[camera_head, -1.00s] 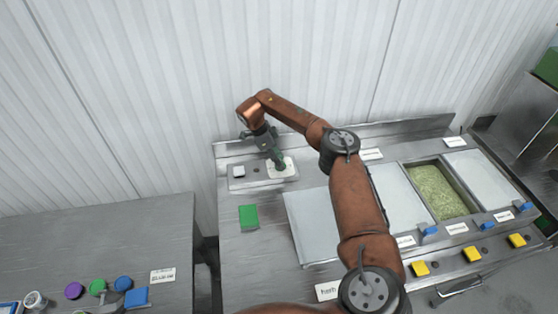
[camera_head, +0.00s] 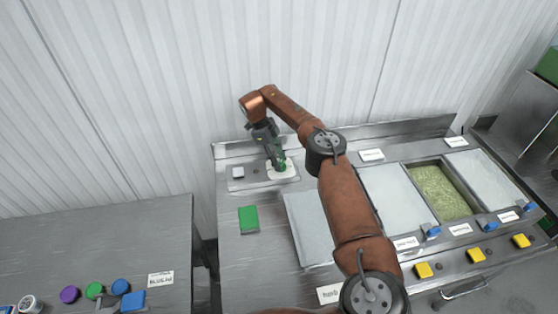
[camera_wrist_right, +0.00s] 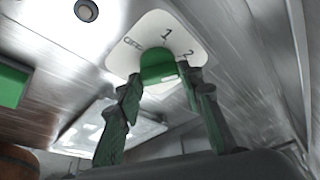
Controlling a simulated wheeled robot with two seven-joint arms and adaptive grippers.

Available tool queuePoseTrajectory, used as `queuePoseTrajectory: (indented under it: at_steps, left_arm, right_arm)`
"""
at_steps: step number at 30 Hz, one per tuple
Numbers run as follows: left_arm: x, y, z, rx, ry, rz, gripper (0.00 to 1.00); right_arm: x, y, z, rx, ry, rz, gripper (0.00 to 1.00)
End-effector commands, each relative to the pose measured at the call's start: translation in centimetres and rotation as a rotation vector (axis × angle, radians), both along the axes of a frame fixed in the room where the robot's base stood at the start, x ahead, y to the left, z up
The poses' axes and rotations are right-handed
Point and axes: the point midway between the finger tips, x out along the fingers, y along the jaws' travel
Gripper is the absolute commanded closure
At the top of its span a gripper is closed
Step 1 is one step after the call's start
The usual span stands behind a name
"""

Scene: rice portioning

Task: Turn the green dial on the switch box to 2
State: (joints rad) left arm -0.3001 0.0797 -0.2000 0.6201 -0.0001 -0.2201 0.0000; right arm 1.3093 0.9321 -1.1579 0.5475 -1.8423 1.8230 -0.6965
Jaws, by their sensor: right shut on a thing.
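The switch box with its white plate (camera_head: 291,174) sits on the counter's back ledge. In the right wrist view the plate (camera_wrist_right: 165,30) shows the marks OFF, 1 and 2 around the green dial (camera_wrist_right: 158,65). My right gripper (camera_wrist_right: 162,85) is shut on the green dial, with one finger on each side of it. In the head view my right gripper (camera_head: 280,163) covers most of the dial. A pale mark shows on the dial's side near the 2; I cannot tell the exact setting. My left gripper is not in view.
A green block (camera_head: 248,219) lies on the counter in front of the switch box. Lidded pans and an open pan of green grains (camera_head: 440,192) lie to the right. A side table (camera_head: 90,240) holds several coloured lids.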

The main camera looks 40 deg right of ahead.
Motion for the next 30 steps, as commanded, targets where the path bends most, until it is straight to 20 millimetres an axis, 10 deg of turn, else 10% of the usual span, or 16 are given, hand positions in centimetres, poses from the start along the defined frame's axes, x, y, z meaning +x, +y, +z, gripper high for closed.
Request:
queuePoseTrajectory:
  at_steps: [6,7,14,30]
  left_arm:
    - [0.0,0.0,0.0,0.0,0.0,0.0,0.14]
    - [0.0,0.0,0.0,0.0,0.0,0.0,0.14]
    - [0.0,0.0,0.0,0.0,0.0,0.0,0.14]
    - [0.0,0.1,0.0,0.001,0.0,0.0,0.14]
  right_arm:
    - [0.0,-0.1,0.1,-0.001,-0.001,-0.001,0.9]
    - [0.0,-0.1,0.1,-0.001,-0.001,-0.001,0.64]
    - [0.0,0.0,0.0,0.0,0.0,0.001,0.48]
    - [1.2,0.7,3.1,-0.001,-0.004,0.001,0.48]
